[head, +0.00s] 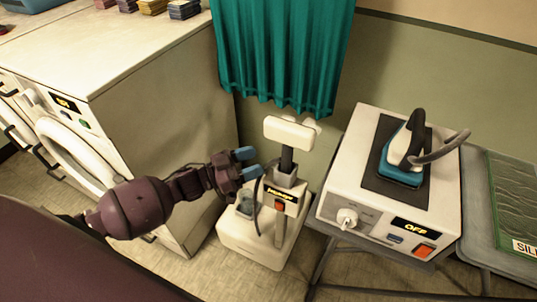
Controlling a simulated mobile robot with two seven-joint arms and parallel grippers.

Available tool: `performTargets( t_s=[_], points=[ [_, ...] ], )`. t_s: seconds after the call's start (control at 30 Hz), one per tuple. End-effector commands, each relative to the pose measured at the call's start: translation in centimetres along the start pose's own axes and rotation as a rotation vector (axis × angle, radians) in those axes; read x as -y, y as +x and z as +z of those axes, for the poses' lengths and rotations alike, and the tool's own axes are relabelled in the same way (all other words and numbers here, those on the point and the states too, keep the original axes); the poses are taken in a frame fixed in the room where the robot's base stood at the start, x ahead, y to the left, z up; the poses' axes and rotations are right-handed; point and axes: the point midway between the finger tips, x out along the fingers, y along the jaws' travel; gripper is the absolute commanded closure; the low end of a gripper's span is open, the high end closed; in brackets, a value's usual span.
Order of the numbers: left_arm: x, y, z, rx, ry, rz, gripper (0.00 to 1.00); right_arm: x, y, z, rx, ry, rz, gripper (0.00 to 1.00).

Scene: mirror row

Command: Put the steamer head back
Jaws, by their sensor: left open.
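The steamer head (289,132) is a cream bar on a dark handle. It stands upright with the lower end of its handle in the grey cradle (285,178) at the top of the steamer's post. The cream steamer base (270,252) stands on the floor, with an orange switch and a small lit display on the post. A dark hose curves down beside the post. My left gripper (249,163) is open and empty, its blue fingertips just left of the handle and apart from it. My right gripper is not in view.
A teal curtain (285,50) hangs behind the steamer. A cream washing machine (165,100) stands at left. At right, an iron (404,160) rests on a dark pad on a cream unit (345,190) whose display reads OFF. A green quilted piece (515,205) lies further right.

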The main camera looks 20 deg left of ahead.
Motion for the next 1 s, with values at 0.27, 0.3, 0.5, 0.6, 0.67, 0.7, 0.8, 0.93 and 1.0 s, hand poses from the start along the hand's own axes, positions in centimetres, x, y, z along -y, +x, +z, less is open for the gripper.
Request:
performTargets(
  t_s=[0.27, 0.3, 0.5, 0.6, 0.67, 0.7, 0.8, 0.93, 1.0],
  points=[
    [-0.1, -2.0, 0.0, 0.000, 0.001, 0.001, 0.43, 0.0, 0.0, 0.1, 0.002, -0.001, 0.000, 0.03],
    [0.0, -2.0, 0.0, -0.001, 0.001, 0.001, 0.43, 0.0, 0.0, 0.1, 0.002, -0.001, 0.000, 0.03],
    [-1.2, -2.6, 1.2, 0.017, -0.004, -0.081, 0.43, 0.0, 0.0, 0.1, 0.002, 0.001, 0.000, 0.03],
    [-2.7, -3.7, 3.0, 0.067, -0.005, -0.214, 0.43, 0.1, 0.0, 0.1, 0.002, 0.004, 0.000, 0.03],
    [-3.8, -4.9, 4.3, 0.119, -0.008, -0.314, 0.43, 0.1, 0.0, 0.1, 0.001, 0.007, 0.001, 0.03],
    [-4.5, -5.8, 5.1, 0.164, -0.010, -0.380, 0.43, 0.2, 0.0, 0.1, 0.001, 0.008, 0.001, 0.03],
    [-6.4, -8.6, 7.0, 0.294, -0.021, -0.531, 0.43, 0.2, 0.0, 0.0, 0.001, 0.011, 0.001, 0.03],
    [-9.0, -12.6, 9.0, 0.484, -0.047, -0.675, 0.43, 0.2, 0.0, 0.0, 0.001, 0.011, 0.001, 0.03],
    [-10.2, -14.5, 9.7, 0.575, -0.063, -0.724, 0.43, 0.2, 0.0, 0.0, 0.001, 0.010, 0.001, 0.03]
  ],
)
